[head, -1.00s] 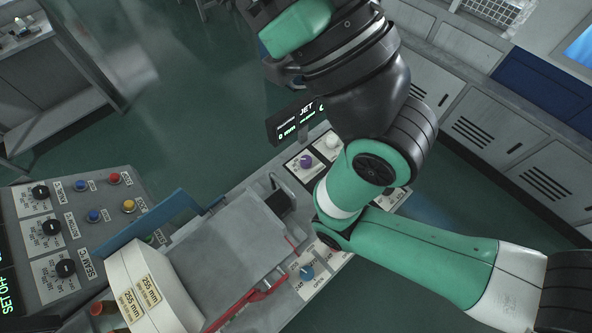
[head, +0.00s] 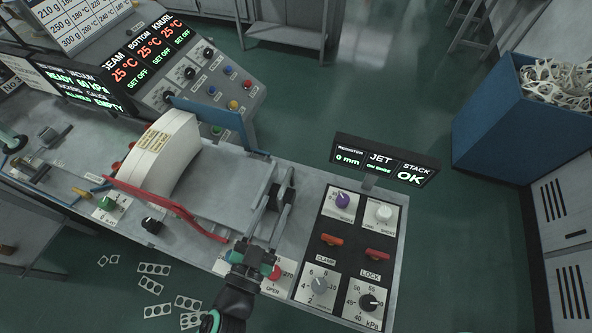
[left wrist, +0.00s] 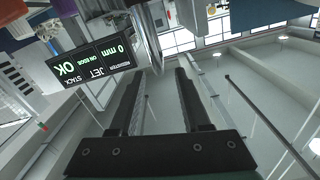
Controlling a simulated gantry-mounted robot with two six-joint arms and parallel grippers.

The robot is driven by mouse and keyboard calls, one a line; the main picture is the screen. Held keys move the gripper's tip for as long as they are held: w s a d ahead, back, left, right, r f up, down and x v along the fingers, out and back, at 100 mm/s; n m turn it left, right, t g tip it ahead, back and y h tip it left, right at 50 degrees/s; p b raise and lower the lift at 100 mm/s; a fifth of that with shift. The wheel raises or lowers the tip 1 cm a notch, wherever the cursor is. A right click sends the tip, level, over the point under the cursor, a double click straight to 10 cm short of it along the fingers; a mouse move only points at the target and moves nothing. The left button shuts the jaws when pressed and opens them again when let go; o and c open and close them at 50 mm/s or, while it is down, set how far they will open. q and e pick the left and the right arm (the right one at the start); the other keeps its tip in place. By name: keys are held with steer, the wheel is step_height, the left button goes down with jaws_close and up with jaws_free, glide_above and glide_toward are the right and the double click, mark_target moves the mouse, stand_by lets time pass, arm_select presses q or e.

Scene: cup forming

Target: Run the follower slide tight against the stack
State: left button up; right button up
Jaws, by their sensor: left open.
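The stack of white curved blanks (head: 168,152), with a yellow label, stands on the left of the grey feed bed (head: 222,190). The follower slide appears as a dark block with a metal bracket (head: 272,197) at the bed's right end, well apart from the stack. My left gripper (head: 283,182) comes up from the bottom of the head view, its long fingers open over the slide; the arm hides part of it. In the left wrist view its dark fingers (left wrist: 160,95) are apart with no object visible between them. I cannot tell whether they touch the slide.
A red bar (head: 170,208) runs along the bed's front edge and a blue plate (head: 212,122) along its back. The knob panel (head: 350,255) and the JET display (head: 385,160) stand to the right. The display reads 0 mm and OK. Bare bed lies between stack and slide.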

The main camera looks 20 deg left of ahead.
mark_target(290, 172)
arm_select(q)
steer(key=w, duration=0.5)
steer(key=w+p, duration=0.1)
steer(key=w, duration=0.4)
steer(key=shift+w+a, duration=0.2)
steer(key=shift+w, duration=0.05)
jaws_close()
steer(key=shift+r, duration=0.1)
stand_by(0.8)
